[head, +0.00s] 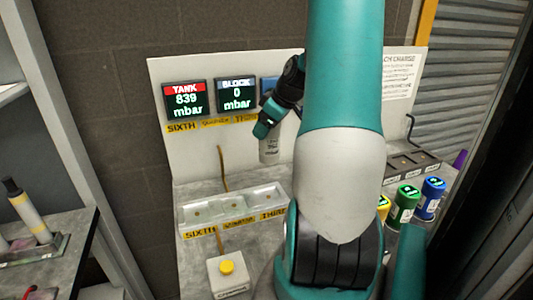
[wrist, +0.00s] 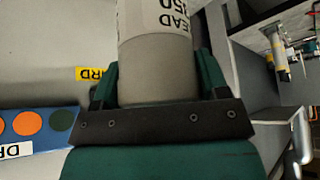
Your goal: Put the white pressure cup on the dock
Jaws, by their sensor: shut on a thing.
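A pale grey-white cylinder with a printed white label, which looks like the white pressure cup (head: 270,149), hangs upright below my gripper (head: 266,129). In the wrist view, the cup (wrist: 158,65) sits between the two green fingers of my gripper (wrist: 158,85), which is shut on it. The cup is in front of the pale back panel, above the bench and apart from it. A pale tray (head: 232,207) with three bays stands on the bench, lower left of the cup; its label strip starts with SIXTH. I read no mark saying dock. My arm hides the bench's middle.
Green (head: 404,207) and blue (head: 430,197) cups stand at the right, with a yellow one partly hidden. A dark slotted rack (head: 410,164) is behind them. A box with a yellow button (head: 227,267) stands before the tray. The TANK display (head: 186,101) reads 839 mbar; BLOCK (head: 237,97) reads 0.

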